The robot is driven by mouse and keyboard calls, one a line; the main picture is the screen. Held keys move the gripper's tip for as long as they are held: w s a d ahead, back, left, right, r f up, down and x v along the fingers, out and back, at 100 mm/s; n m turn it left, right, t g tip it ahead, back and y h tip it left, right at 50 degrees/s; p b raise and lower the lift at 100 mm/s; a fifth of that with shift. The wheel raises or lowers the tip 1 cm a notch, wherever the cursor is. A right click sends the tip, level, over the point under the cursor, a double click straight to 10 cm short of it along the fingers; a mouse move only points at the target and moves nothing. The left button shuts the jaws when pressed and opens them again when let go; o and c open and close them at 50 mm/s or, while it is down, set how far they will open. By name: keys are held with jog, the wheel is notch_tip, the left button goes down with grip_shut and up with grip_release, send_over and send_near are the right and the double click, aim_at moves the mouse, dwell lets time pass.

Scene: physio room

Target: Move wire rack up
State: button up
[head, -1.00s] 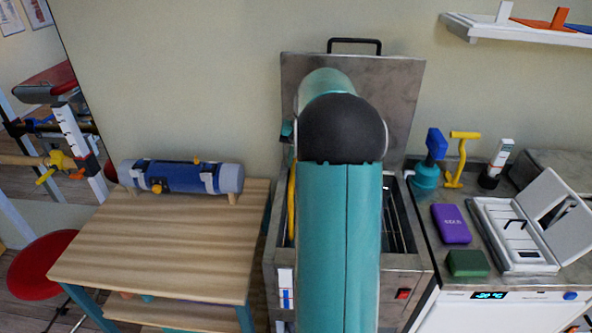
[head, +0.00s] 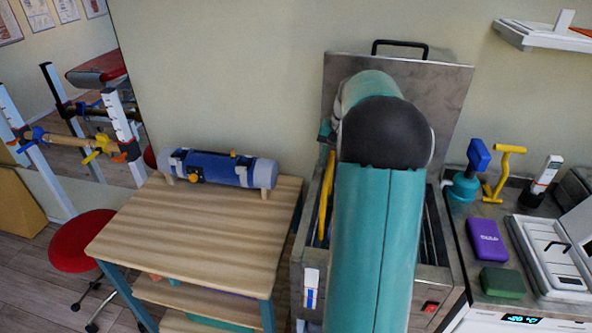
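A steel tank (head: 309,263) with its lid (head: 453,95) raised stands right of centre. My teal arm reaches over it and covers most of its opening. Thin metal bars, perhaps part of the wire rack (head: 431,236), show inside the tank to the right of my arm; the rest is hidden. A yellow bar (head: 325,205) shows along the tank's left inner side; I cannot tell if it belongs to the rack. My gripper is hidden behind my arm, so its hold and its distance from the rack cannot be seen.
A wooden table (head: 205,232) left of the tank bears a blue roll (head: 218,169); its front is clear. A red stool (head: 75,245) stands farther left. The right counter holds a purple box (head: 487,240), a green block (head: 502,282) and several tools. A shelf (head: 545,35) hangs above.

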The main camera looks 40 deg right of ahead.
send_over(328, 211)
notch_tip(328, 211, down, 15)
jog(key=shift+r, duration=0.1)
notch_tip(328, 211, up, 14)
jog(key=s, duration=0.2)
jog(key=s+a+r+n, duration=0.1)
jog(key=a+r+n, duration=0.1)
jog(key=a, duration=0.8)
jog(key=s+a+r+n+t+h, duration=0.1)
jog(key=a+r, duration=0.3)
jog(key=a, duration=0.6)
jog(key=s+a+r+n+t+h, duration=0.1)
jog(key=s+a+r+n, duration=0.2)
jog(key=a, duration=0.7)
jog(key=shift+r+n, duration=0.3)
jog(key=shift+r, duration=0.3)
jog(key=shift+s+a, duration=0.1)
jog(key=shift+s, duration=0.05)
